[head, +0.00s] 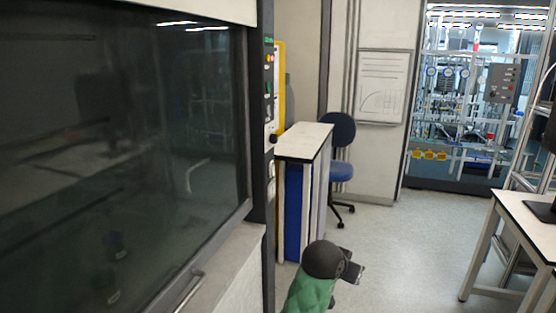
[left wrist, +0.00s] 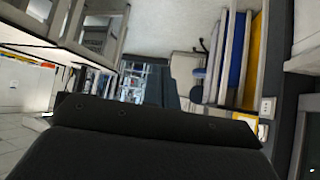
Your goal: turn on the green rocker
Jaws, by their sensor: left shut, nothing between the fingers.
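A dark control strip (head: 269,90) with small coloured parts runs up the right post of the glass-fronted cabinet in the head view. A small green part shows on it, but it is too small to tell whether it is the rocker or how it is set. My left gripper (head: 353,270) is at the bottom centre of the head view, on a green-sleeved arm. It is shut and empty, below and to the right of the strip and apart from it. Its dark body fills the bottom of the left wrist view. My right gripper is in neither view.
The glass-fronted cabinet (head: 130,150) fills the left. A white-topped cupboard (head: 305,140) juts out beside the strip, with a blue chair (head: 341,170) behind it. A table (head: 525,225) stands at right. The middle floor (head: 400,250) is clear. A white socket (left wrist: 267,107) shows in the left wrist view.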

